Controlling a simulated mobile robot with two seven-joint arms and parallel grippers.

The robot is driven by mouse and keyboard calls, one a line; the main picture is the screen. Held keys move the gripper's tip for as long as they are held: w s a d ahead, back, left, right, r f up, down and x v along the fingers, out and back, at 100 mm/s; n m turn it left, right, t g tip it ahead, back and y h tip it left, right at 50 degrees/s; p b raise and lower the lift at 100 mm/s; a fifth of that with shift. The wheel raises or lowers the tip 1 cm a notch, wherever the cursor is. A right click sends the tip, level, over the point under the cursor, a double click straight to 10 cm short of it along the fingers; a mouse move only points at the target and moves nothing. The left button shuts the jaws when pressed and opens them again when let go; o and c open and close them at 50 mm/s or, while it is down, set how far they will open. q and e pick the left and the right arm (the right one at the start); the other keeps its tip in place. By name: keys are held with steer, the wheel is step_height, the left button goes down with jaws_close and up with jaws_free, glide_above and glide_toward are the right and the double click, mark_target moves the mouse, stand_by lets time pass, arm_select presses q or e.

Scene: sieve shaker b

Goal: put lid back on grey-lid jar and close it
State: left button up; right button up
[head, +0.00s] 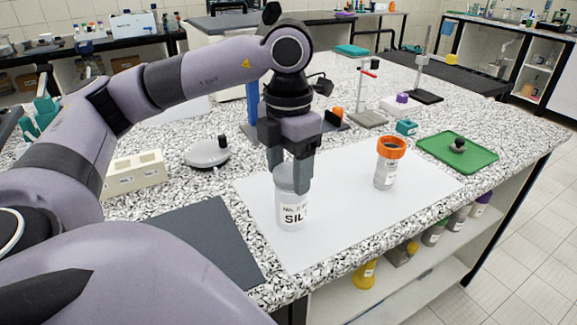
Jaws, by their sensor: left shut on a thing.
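A white jar (290,213) with a dark-lettered label stands upright on the white sheet (335,205). A pale grey cap-like part (285,180) is at its top. My left gripper (289,172) reaches down from above, its dark fingers on either side of this grey part, and is shut on it. The fingers hide part of the jar's top, so I cannot tell whether the grey part is seated or turned tight. My right gripper is not in view.
An orange-lidded jar (387,166) stands to the right on the sheet. A grey disc with a knob (208,153) and a cream block (133,174) lie left. The sheet's front is clear.

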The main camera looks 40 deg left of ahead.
arm_select(q)
steer(key=shift+f+b, duration=0.35)
steer(key=shift+f, duration=0.05)
stand_by(0.4)
steer(key=o, duration=1.1)
steer(key=shift+r, duration=0.1)
steer(key=shift+r+p, duration=2.75)
steer(key=shift+r, duration=0.7)
